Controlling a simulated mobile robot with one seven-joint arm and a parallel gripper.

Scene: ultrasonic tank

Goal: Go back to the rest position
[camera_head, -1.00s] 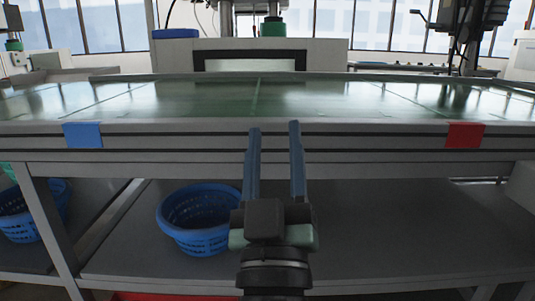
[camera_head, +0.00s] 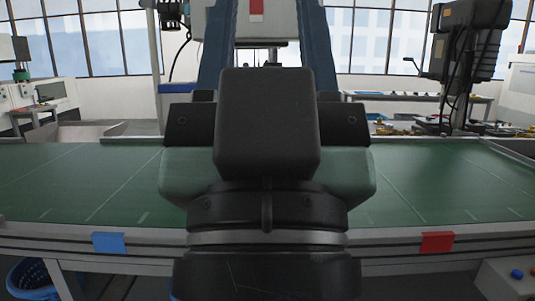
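My gripper (camera_head: 269,12) is large in the middle of the head view, close to the camera. Its two blue fingers point up and away, and their tips reach the top edge of the picture. The fingers stand apart, and I see nothing held between them. The black and green gripper body hides the middle of the green table top (camera_head: 420,185) behind it.
The table's front edge carries a blue marker (camera_head: 108,242) at left and a red marker (camera_head: 437,242) at right. A blue basket (camera_head: 30,280) is below at left. A dark machine (camera_head: 470,50) stands at the back right. The table's visible sides are clear.

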